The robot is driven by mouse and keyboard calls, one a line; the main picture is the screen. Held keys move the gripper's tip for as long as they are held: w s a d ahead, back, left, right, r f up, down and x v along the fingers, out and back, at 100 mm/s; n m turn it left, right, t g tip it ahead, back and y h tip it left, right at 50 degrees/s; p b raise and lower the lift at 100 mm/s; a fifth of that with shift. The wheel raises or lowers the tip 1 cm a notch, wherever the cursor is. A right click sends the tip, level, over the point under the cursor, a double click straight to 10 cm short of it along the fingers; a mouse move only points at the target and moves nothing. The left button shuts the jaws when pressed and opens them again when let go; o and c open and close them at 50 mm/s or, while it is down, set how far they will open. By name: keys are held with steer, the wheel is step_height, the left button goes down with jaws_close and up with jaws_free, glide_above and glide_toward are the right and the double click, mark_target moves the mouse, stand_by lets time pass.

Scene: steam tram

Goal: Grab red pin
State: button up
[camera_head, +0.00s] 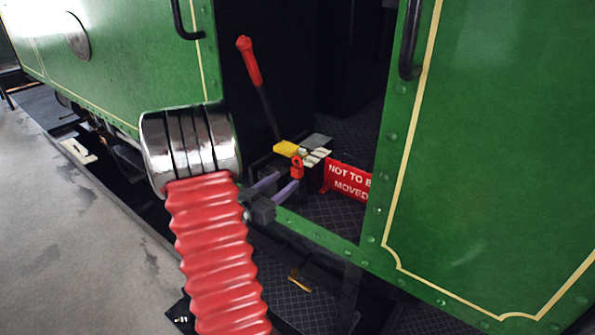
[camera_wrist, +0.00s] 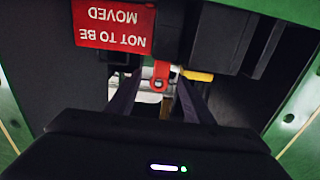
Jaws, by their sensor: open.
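The red pin (camera_head: 297,167) has a ring-shaped head and sits in the cab doorway, at the near side of a small block with light and yellow parts. It also shows in the wrist view (camera_wrist: 160,77), upper middle, between my two purple fingers. My gripper (camera_head: 287,180) is open and empty, reaching in through the doorway with its fingertips close to the pin. In the head view the tips lie just below and left of the pin. I cannot tell whether they touch it. The pin's lower part is hidden.
A red "NOT TO BE MOVED" sign (camera_head: 349,182) stands right of the pin. A yellow piece (camera_head: 286,148) lies just behind the pin. A lever with a red handle (camera_head: 250,62) rises behind. Green tram panels (camera_head: 490,130) flank the doorway.

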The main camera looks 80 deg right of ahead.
mark_target(294, 172)
steer(key=shift+x, duration=2.6)
steer(key=shift+r, duration=0.1)
jaws_close()
steer(key=shift+w, duration=0.1)
